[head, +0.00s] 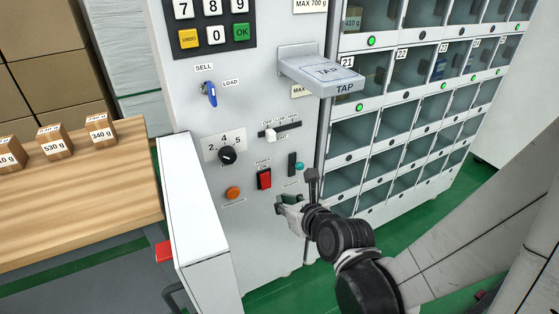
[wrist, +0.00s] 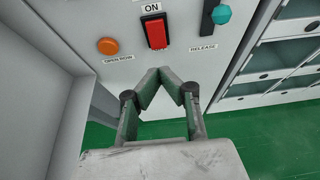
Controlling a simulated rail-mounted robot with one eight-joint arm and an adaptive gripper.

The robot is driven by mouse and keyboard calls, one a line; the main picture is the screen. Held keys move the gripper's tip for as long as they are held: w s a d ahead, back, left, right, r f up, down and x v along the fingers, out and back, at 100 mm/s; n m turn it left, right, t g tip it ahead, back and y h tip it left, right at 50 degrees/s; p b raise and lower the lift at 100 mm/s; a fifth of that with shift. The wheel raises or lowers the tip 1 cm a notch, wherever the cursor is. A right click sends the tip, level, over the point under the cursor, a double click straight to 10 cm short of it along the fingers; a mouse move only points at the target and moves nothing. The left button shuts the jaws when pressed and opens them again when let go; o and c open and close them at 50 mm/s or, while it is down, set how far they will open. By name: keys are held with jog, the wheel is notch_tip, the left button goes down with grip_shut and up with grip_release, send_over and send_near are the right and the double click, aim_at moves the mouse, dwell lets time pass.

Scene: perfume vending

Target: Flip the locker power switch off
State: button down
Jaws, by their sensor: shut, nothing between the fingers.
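The red rocker switch (head: 264,179) is on the light grey front panel of the machine, low and right of the numbered dial. In the wrist view the red switch (wrist: 156,32) sits in a dark frame under an "ON" label. I cannot tell for sure which side of it is pressed in. My gripper (head: 281,204) is just below and slightly right of the switch, near the panel. In the wrist view my gripper (wrist: 170,75) has its green-grey fingertips together, empty, below the switch. A gap to the switch shows.
An orange button (wrist: 107,46) labelled "OPEN ROW" is left of the switch, and a teal release knob (wrist: 221,14) is right. A slider (head: 271,134) and a dial (head: 228,155) are above. Lockers (head: 352,132) stand right; a white side panel (head: 196,210) juts out left.

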aim_at(267, 186)
jog(key=b+x, duration=0.1)
jog(key=x, duration=0.2)
jog(key=b+x, duration=0.1)
jog(key=x, duration=0.3)
jog(key=shift+w+r, duration=0.1)
jog(key=shift+r, duration=0.15)
jog(key=shift+w+a, duration=0.3)
jog(key=shift+w, duration=0.35)
